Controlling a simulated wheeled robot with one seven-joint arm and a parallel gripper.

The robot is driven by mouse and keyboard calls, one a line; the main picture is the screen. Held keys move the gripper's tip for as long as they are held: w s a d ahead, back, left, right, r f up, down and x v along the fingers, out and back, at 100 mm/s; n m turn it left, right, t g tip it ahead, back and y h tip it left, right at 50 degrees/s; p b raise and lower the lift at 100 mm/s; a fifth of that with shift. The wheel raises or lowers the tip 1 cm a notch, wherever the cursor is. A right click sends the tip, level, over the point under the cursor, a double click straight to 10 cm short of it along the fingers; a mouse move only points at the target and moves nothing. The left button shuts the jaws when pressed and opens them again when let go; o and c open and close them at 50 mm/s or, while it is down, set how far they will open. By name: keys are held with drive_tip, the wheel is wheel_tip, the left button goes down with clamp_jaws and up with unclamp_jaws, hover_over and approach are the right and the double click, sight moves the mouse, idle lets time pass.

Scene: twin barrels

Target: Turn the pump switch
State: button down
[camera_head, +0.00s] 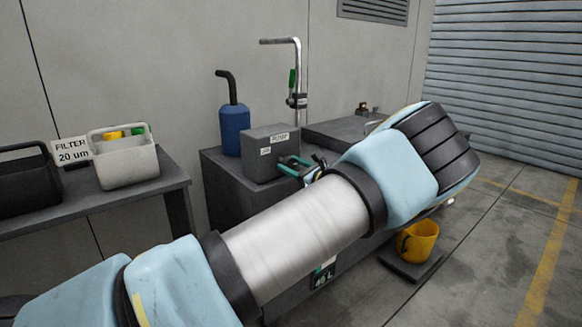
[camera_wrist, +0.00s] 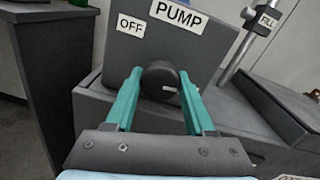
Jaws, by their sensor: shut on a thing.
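The pump box is a dark grey box with "PUMP" and "OFF" labels, seen in the head view (camera_head: 270,153) and, close up, in the wrist view (camera_wrist: 200,52). The pump switch (camera_wrist: 160,76) is a round black knob with a small light mark on its front face. My gripper (camera_wrist: 160,78) has green fingers, one on each side of the knob, and is shut on it. In the head view my gripper (camera_head: 294,165) reaches the front of the box, partly hidden behind my arm.
A blue can (camera_head: 234,130) stands behind the box. A metal pipe (camera_head: 298,75) with a green handle rises beside it, labelled "FILL" in the wrist view. A side table (camera_head: 100,208) holds a white caddy (camera_head: 126,162). A yellow bucket (camera_head: 417,241) stands low at right.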

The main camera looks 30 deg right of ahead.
drive_tip(key=n+b, duration=0.2)
drive_tip(key=n, duration=0.2)
drive_tip(key=shift+f, duration=0.2)
drive_tip(key=n+b, duration=0.4)
drive_tip(key=shift+n, duration=0.3)
drive_tip(key=n+b, duration=0.5)
drive_tip(key=b, duration=0.1)
drive_tip(key=shift+f+n, duration=0.1)
drive_tip(key=shift+n, duration=0.3)
drive_tip(key=n+b, duration=0.2)
drive_tip(key=shift+r+b, duration=0.2)
drive_tip(key=shift+b, duration=0.2)
drive_tip(key=shift+r+n, duration=0.1)
drive_tip(key=shift+n, duration=0.2)
drive_tip(key=shift+c, duration=1.3)
unclamp_jaws()
